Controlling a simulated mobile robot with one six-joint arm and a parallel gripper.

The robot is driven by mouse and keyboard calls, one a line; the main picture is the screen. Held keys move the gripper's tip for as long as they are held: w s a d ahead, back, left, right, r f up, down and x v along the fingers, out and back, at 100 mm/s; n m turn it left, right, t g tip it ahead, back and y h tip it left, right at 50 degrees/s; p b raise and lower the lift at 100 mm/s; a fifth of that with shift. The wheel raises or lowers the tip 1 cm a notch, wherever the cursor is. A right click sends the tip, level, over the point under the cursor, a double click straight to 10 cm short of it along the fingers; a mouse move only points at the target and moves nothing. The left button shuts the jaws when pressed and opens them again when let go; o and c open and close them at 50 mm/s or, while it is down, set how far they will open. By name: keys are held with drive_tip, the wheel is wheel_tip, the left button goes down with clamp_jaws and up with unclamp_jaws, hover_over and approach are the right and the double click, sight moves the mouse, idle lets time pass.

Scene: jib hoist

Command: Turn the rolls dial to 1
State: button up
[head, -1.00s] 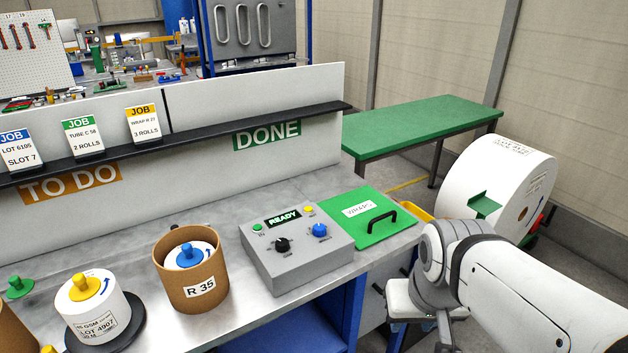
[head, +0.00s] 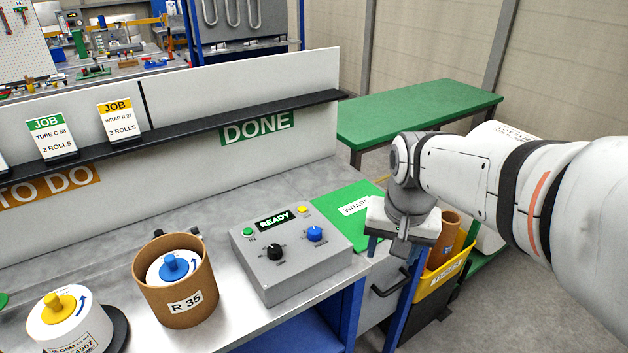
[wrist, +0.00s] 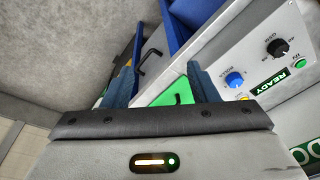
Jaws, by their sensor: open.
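The grey control box (head: 290,250) stands on the bench with a READY display. It carries a black dial (head: 275,251) and a blue dial (head: 314,233), the blue one nearer my gripper. In the wrist view the blue dial (wrist: 234,79) and black dial (wrist: 277,47) lie right of the jaws. The small dial labels are too small to read surely, so I cannot tell the settings. My gripper (head: 390,246) is open and empty, right of the box above the bench's right end, pointing down and touching neither dial.
A green panel marked WRAPS (head: 350,210) lies right of the box, partly behind my gripper. A cardboard tube marked R 35 (head: 180,288) stands left of the box. A yellow bin (head: 445,275) is beyond the bench's right end. A backboard with a black ledge (head: 200,135) runs behind.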

drive_tip(key=w+a+m+g, duration=0.1)
drive_tip(key=w+a+m, duration=0.2)
drive_tip(key=w+a, duration=0.6)
drive_tip(key=m+g+p, duration=0.1)
drive_tip(key=m, duration=0.2)
hover_over(314, 231)
wheel_tip(314, 231, down, 4)
drive_tip(key=shift+w+r+h, duration=0.15)
drive_tip(key=shift+h, duration=0.15)
drive_tip(key=shift+w+a+f, duration=0.1)
drive_tip(key=shift+a+f, duration=0.05)
drive_tip(key=shift+f, duration=0.15)
wheel_tip(314, 231, down, 7)
drive_tip(key=shift+f+p, duration=0.15)
drive_tip(key=shift+p, duration=0.3)
drive_tip(key=shift+c, duration=0.4)
